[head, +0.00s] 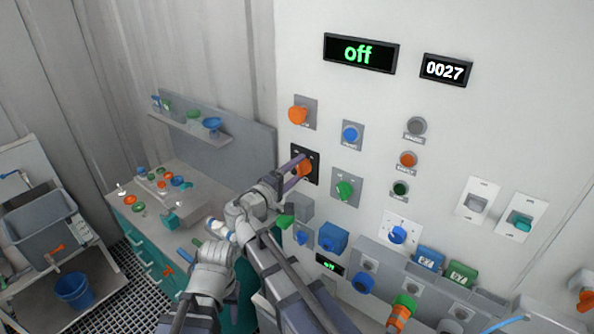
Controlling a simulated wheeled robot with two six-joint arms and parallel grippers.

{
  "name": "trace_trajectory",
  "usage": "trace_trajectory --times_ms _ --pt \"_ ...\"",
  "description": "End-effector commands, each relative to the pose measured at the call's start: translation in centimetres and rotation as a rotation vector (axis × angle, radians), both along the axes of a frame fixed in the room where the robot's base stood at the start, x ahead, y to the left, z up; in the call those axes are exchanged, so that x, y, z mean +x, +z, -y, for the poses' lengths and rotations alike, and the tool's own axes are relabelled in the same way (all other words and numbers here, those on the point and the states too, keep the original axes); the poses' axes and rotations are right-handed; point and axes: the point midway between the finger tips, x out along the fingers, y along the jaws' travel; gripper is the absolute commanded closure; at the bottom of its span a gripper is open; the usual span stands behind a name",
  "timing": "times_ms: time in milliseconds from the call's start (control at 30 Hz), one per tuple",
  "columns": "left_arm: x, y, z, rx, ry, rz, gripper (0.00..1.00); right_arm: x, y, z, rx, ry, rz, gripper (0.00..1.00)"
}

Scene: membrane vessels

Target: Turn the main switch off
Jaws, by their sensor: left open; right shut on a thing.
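The orange switch knob (305,168) sits on a black plate on the pale wall panel; I take it for the main switch. My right gripper (297,172) reaches up to it and is shut on the knob, which its fingers partly cover. My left gripper (219,228) is lower and to the left, away from the panel. It is open, and its fingers are small and hard to make out.
Other controls crowd the panel: an orange knob (298,115), a blue button (350,134), a green knob (344,190) and a blue box (333,238). A counter (446,69) reads 0027. A workbench (125,207) with small parts stands at left, beyond it a grey sink (40,225) and blue bucket (74,290).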

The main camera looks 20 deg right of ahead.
Motion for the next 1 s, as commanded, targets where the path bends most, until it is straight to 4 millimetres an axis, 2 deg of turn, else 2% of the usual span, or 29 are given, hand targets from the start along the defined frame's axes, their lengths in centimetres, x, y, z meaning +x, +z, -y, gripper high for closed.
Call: trace_trajectory --times_ms 500,1000 --pt "0.00 -0.07 0.01 0.000 0.000 0.000 0.50 0.07 -0.06 -0.20 -0.249 0.005 -0.318 0.86" --pt "0.00 -0.10 0.00 0.000 0.000 0.000 0.50 0.08 -0.12 -0.21 -0.333 0.006 -0.427 0.86"
